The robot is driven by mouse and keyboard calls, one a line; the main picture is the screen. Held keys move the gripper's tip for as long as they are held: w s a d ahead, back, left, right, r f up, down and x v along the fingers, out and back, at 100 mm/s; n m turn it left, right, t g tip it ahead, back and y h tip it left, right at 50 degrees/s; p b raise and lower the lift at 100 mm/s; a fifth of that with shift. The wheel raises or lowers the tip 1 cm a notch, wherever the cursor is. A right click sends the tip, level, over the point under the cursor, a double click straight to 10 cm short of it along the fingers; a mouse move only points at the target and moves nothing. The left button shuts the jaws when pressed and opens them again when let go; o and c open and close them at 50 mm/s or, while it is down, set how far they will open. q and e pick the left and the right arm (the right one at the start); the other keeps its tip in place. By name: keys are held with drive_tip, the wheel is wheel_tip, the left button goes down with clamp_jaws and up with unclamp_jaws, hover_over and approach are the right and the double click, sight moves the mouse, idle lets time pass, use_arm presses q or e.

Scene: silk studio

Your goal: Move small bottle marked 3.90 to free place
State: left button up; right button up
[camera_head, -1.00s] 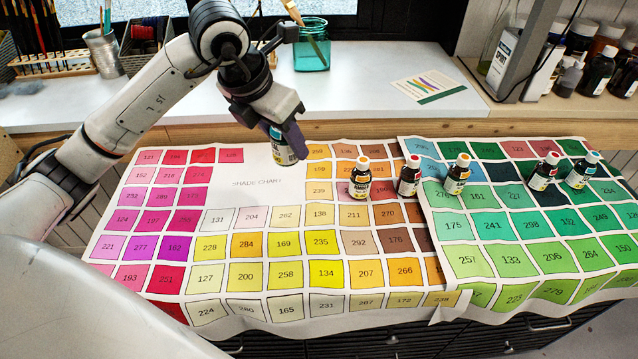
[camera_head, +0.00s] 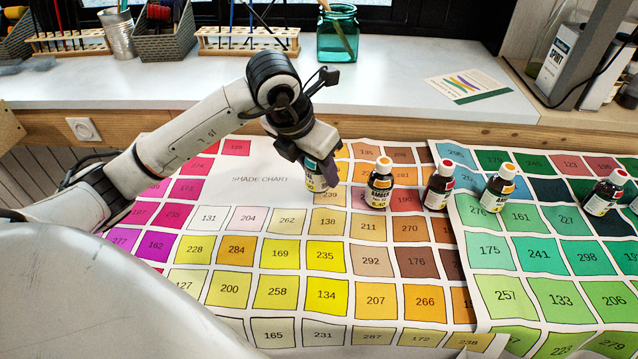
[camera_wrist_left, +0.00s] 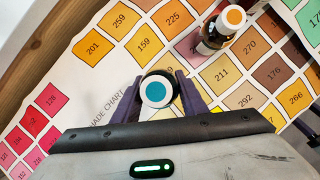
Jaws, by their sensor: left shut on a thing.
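My left gripper (camera_head: 318,170) is shut on a small bottle (camera_head: 316,179) with a pale label, over the shade chart (camera_head: 262,181). In the left wrist view the held bottle (camera_wrist_left: 156,91) shows a white cap with a blue-green top between the two fingers. Its marking cannot be read. An orange-capped bottle (camera_head: 379,186) stands upright on the chart just right of the gripper. It also shows at the top of the left wrist view (camera_wrist_left: 222,32). Whether the held bottle touches the chart cannot be told. The right gripper is not in view.
More small bottles stand in a row to the right: a red-capped one (camera_head: 439,187), an orange-capped one (camera_head: 498,188) and another red-capped one (camera_head: 606,193). A teal glass jar (camera_head: 338,36) and brush racks (camera_head: 248,40) stand on the shelf behind. The chart's front squares are clear.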

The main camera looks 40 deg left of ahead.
sight(310, 165)
use_arm(q)
wheel_tip(310, 165, down, 4)
drive_tip(key=shift+r, duration=0.15)
drive_tip(key=o, duration=1.1)
drive_tip(key=shift+r, duration=0.1)
drive_tip(key=v, duration=1.1)
drive_tip(key=shift+r+p, duration=0.15)
drive_tip(key=shift+p, duration=0.25)
drive_tip(key=shift+s+r, duration=0.1)
drive_tip(key=shift+r, duration=0.2)
